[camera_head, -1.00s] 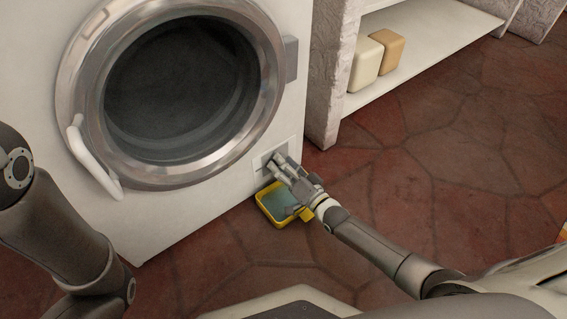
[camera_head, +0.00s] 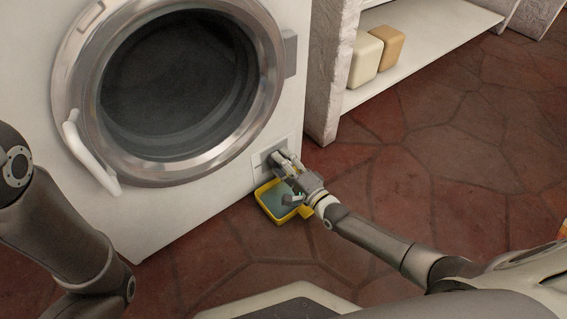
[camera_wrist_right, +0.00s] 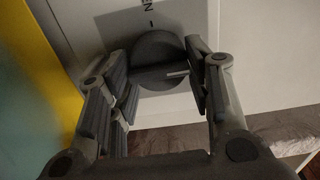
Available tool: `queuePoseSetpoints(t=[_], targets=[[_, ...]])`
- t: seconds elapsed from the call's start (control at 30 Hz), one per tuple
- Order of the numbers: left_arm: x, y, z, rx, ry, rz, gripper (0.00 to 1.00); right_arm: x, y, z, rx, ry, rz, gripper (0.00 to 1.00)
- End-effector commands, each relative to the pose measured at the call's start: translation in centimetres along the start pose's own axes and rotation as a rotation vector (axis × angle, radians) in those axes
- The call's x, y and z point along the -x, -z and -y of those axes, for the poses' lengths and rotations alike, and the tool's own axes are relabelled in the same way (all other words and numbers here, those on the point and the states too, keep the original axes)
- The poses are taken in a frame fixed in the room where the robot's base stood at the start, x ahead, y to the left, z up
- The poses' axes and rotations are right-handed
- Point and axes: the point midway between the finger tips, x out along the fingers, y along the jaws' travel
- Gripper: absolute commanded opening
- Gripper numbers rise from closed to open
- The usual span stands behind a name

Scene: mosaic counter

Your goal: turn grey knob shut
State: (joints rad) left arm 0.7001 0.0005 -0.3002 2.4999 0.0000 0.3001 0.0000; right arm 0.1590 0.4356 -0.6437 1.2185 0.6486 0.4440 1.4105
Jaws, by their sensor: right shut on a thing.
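The grey knob (camera_wrist_right: 158,48) sits on a white panel low on the front of the washing machine. In the right wrist view it is a round dark disc with a raised grip, between my fingers. My right gripper (camera_wrist_right: 160,88) is shut on it; it also shows in the head view (camera_head: 284,160), where it hides most of the knob. Part of a printed word, ending in "EN", shows beside the knob. My left arm shows at the left of the head view, but its gripper is out of frame.
A yellow tray (camera_head: 264,206) with bluish liquid lies on the floor under the knob, close below my right gripper. The washing machine (camera_head: 190,210) has a round door with a white handle. A shelf (camera_head: 440,50) with two boxes stands at right. The red stone floor there is clear.

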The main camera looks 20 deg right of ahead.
Motion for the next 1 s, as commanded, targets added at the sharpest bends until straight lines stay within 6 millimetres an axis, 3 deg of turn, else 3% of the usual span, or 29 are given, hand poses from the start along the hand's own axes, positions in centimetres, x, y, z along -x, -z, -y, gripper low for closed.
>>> queuePoseSetpoints(t=[0.57,0.6,0.73,1.0], targets=[[0.09,0.03,-0.02,0.0,0.0,0.0,0.27,0.02,0.09,-0.08,-0.037,-0.002,-0.001,0.22],[0.08,0.03,-0.02,0.0,0.0,0.0,0.27,0.02,0.09,-0.08,-0.037,-0.002,-0.001,0.47],[0.08,0.04,-0.02,0.0,0.0,0.0,0.27,0.02,0.07,-0.08,-0.036,-0.002,-0.001,0.64],[0.1,0.01,0.02,0.0,0.002,0.001,0.27,0.04,0.02,-0.13,-0.035,-0.003,0.0,0.66]])
